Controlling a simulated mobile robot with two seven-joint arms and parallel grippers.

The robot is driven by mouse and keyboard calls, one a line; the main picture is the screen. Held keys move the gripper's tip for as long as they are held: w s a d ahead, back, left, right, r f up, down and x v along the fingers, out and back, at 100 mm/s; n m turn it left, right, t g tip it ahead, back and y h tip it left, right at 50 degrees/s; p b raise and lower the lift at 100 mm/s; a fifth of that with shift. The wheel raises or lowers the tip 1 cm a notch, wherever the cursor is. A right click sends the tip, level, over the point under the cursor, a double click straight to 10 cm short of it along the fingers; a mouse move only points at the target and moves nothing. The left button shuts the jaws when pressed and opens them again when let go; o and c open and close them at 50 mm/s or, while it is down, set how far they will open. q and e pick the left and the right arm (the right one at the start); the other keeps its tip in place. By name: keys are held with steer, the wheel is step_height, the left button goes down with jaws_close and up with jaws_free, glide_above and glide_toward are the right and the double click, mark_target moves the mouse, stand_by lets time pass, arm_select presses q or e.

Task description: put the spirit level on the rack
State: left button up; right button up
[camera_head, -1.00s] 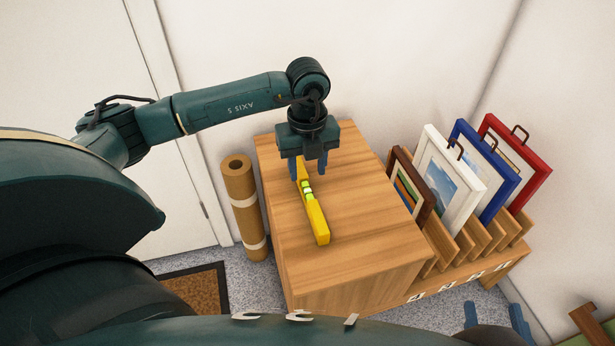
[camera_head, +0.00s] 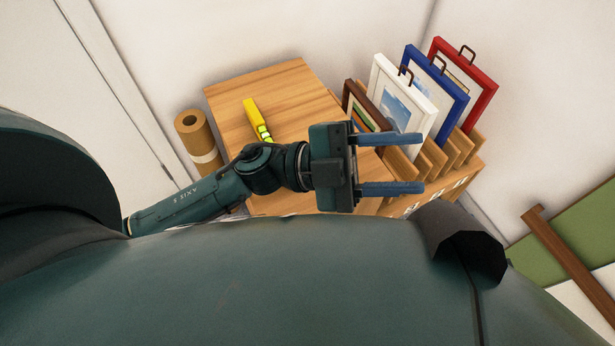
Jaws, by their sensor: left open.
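The yellow spirit level (camera_head: 252,110) with green vials lies on the wooden top of a cabinet (camera_head: 285,82). Its near end is hidden behind my left arm. My left gripper (camera_head: 423,163) is open and empty, to the right of the level and apart from it, its two blue fingers pointing right. The fingers show in front of the wooden slotted rack (camera_head: 465,147), which stands against the cabinet's right side; I cannot tell whether they touch. My right gripper is not in view.
The rack holds a brown-framed print (camera_head: 350,98), a white one (camera_head: 388,68), a blue one (camera_head: 461,98) and a red one (camera_head: 486,91). A brown roll (camera_head: 196,135) stands left of the cabinet. A brown bar (camera_head: 565,262) shows at the far right.

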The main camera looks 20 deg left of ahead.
arm_select(q)
steer(key=a+f+n+t+y, duration=1.1)
steer(key=n+y, duration=0.4)
steer(key=n, duration=0.5)
steer(key=shift+a+f+y, duration=0.3)
steer(key=shift+f+y, duration=0.1)
steer(key=shift+f, duration=0.1)
